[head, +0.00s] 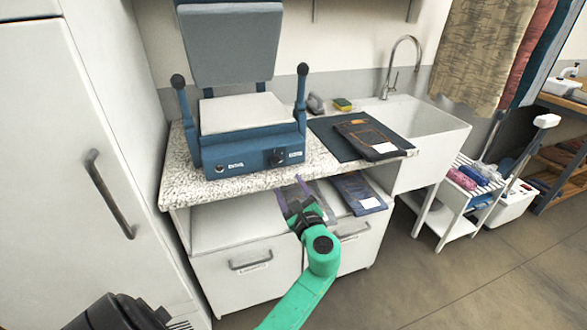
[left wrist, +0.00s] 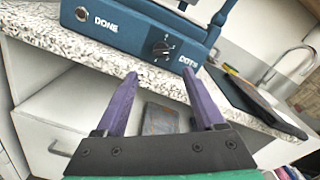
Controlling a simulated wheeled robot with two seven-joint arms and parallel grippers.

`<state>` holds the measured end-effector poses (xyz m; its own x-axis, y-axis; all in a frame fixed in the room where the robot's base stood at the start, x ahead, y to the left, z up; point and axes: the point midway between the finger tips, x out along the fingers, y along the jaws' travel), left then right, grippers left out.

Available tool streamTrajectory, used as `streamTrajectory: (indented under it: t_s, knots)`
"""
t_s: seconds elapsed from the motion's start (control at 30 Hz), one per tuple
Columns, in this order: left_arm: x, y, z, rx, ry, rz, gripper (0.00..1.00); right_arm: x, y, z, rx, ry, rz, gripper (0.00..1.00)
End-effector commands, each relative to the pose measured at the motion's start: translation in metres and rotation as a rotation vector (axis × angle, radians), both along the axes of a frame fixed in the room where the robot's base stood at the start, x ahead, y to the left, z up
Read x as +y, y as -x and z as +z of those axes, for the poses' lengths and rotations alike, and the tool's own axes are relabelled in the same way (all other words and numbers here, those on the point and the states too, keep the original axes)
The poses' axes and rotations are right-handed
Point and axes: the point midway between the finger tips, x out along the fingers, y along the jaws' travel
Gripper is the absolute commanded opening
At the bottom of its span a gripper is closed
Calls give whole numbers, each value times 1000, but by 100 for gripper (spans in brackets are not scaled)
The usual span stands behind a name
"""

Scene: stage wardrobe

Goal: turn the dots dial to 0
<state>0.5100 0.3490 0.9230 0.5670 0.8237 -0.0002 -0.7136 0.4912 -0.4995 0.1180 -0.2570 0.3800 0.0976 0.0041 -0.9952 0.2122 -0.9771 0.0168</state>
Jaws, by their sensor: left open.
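The dots dial (head: 277,158) is a small black knob on the front of the blue press (head: 240,148), left of a white label. In the left wrist view the dial (left wrist: 161,50) has small white marks around it and the label "DOTS" to its right. Its setting is too small to read. My left gripper (head: 291,187) has purple fingers and is open and empty. It is in front of the counter edge, below the dial and apart from it. In the left wrist view the dial shows beyond the gap between the fingertips (left wrist: 159,75). My right gripper is not in view.
A round button (left wrist: 81,14) labelled "DONE" is left of the dial. The speckled counter (head: 185,185) juts out below the press. A dark mat (head: 335,140) with a dark flat item lies to the right, beside the sink (head: 435,125). A white cabinet (head: 70,150) stands left.

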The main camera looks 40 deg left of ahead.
Motion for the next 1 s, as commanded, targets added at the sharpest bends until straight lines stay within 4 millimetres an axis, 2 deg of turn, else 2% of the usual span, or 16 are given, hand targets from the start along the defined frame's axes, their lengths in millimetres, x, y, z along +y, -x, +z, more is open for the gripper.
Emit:
streamTrajectory:
  t_s: [0.13,0.4,0.53,0.77,0.83,0.97,1.0]
  knots:
    - [33,-23,3,0,-2,0,71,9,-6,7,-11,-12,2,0]
    - [85,-60,0,0,1,-3,71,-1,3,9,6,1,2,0]
    - [96,-67,-1,1,3,-3,71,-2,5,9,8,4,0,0]
    - [97,-68,-1,-1,4,-4,71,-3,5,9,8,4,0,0]
    - [97,-68,-1,0,4,-4,52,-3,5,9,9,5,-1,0]
    - [97,-68,-1,0,4,-4,2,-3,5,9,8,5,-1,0]
    - [97,-68,-2,0,4,-4,0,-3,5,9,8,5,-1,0]
